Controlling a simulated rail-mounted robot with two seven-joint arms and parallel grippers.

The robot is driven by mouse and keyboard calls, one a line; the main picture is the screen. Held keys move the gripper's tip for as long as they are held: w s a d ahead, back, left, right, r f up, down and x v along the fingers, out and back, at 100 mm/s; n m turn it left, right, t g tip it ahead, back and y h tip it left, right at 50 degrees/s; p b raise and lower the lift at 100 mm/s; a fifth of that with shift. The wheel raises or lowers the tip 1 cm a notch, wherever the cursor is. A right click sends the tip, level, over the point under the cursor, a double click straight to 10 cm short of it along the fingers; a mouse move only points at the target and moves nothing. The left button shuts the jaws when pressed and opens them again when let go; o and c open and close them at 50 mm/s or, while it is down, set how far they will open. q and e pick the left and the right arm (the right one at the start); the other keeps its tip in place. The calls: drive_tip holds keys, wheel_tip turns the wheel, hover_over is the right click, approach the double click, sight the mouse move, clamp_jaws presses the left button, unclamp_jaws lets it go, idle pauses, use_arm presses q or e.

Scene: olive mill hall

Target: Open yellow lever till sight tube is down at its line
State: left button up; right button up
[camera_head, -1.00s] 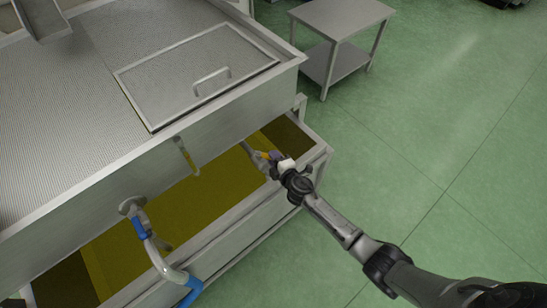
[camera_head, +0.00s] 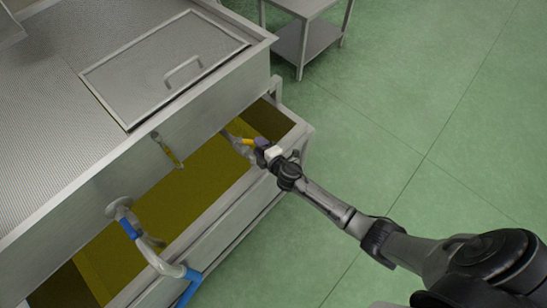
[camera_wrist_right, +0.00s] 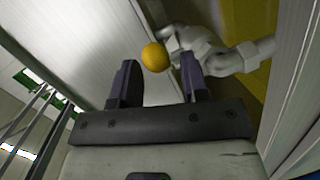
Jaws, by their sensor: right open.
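The yellow lever (camera_head: 248,142) sits on a metal valve under the tank's front wall. Its rounded yellow end (camera_wrist_right: 155,57) shows in the right wrist view, in line with the gap between my right fingers. My right gripper (camera_head: 262,147) is open at the lever; its dark fingers (camera_wrist_right: 158,78) stand apart on either side of the gap. Whether they touch the lever I cannot tell. The sight tube (camera_head: 167,150) is on the tank's front wall, left of the lever, with yellow in its lower part. Its line is too small to make out. My left gripper is not in view.
The steel tank (camera_head: 215,100) has a perforated top and a handled lid (camera_head: 165,70). A trough (camera_head: 185,205) with yellow-green liquid lies below. A blue-handled valve with a hose (camera_head: 128,228) is at the lower left. A steel side table (camera_head: 305,45) stands behind; the green floor at right is clear.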

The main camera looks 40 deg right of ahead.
drive_tip(key=p+v, duration=0.1)
drive_tip(key=v, duration=1)
drive_tip(key=shift+s, duration=0.15)
